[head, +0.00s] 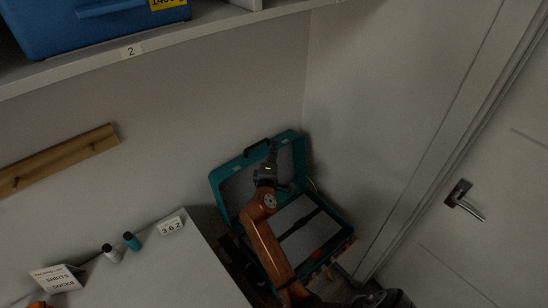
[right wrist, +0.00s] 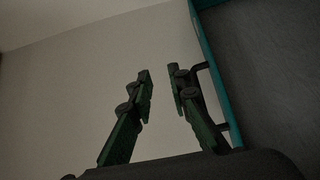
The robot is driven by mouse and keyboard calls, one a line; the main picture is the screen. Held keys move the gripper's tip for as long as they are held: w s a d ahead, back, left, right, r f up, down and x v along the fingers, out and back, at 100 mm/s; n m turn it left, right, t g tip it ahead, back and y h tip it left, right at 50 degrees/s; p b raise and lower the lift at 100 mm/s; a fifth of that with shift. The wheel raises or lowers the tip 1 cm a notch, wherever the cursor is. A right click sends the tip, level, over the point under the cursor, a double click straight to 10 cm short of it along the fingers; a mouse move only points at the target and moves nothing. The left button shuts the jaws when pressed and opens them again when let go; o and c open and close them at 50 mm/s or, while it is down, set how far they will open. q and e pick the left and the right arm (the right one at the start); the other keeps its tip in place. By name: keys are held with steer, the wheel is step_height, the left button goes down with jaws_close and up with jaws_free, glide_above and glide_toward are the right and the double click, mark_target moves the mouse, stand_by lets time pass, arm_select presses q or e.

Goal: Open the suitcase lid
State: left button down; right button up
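The grey inside of the lid and the dark-strapped inside of the base both show. My right gripper (head: 271,155) is in front of the lid's inner face, near its upper edge and dark handle. In the right wrist view its fingers (right wrist: 162,82) are apart with nothing between them. The lid's teal edge (right wrist: 214,75) runs just right of the fingers; whether they touch it I cannot tell. My left gripper is not in view.
A white-topped surface (head: 165,270) at lower left holds two small bottles, a number card (head: 171,226) and a folded sign (head: 56,278). A shelf with a blue case (head: 95,25) is above. A door with a handle (head: 463,199) is at right.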

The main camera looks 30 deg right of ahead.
step_height(320, 180, up, 6)
steer(key=shift+f, duration=0.15)
stand_by(0.5)
